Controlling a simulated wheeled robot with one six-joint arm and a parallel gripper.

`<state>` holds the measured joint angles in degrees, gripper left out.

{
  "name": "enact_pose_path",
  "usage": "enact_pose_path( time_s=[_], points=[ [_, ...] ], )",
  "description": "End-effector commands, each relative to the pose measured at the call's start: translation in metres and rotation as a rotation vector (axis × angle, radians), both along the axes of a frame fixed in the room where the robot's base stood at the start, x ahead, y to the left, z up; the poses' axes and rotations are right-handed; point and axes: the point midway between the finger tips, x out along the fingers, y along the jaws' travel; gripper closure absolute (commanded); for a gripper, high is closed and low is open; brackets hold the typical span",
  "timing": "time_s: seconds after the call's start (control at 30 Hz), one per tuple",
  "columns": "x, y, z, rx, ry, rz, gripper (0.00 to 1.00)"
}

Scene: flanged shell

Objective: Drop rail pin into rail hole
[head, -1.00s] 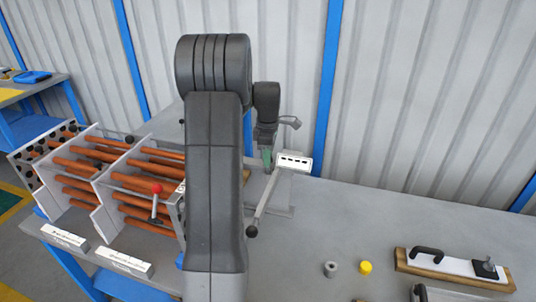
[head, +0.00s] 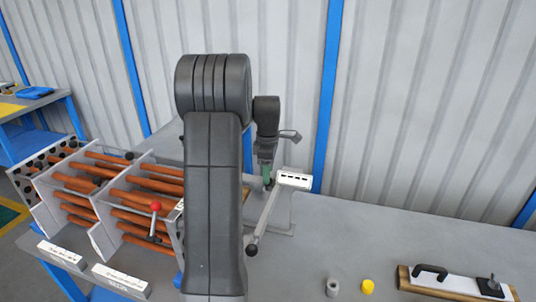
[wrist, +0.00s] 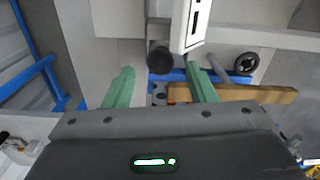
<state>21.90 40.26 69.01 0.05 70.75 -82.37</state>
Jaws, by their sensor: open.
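My gripper (head: 267,174) is at the back of the bench, beside a grey bar (head: 266,215) with a white labelled block (head: 293,179) at its far end and a black knob (head: 251,250) at its near end. In the wrist view my green fingers (wrist: 160,82) are open and apart. A dark round knob (wrist: 160,58) and the white block (wrist: 190,25) show beyond the gap. I see nothing clamped between the fingers. I cannot tell which part is the rail pin, and no rail hole is clearly visible. My arm hides part of the bench.
A rack of copper-coloured tubes (head: 75,190) stands left, with a red-knobbed rod (head: 155,207) at its front. A grey cylinder (head: 332,286), a yellow cylinder (head: 367,286) and a handled board (head: 450,281) lie right. Bench space right of the bar is clear.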

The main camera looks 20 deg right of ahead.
Motion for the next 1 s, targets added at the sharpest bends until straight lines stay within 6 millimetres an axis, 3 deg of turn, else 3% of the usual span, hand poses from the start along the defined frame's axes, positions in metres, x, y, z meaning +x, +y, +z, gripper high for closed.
enact_pose_path(
  time_s=[0.5,0.7,1.0],
  points=[
    [0.001,0.000,0.107,-0.002,-0.003,0.000,0.49],
    [0.000,0.000,0.123,0.000,-0.001,0.000,0.49],
    [0.000,0.000,0.124,0.000,0.000,0.000,0.49]
  ],
)
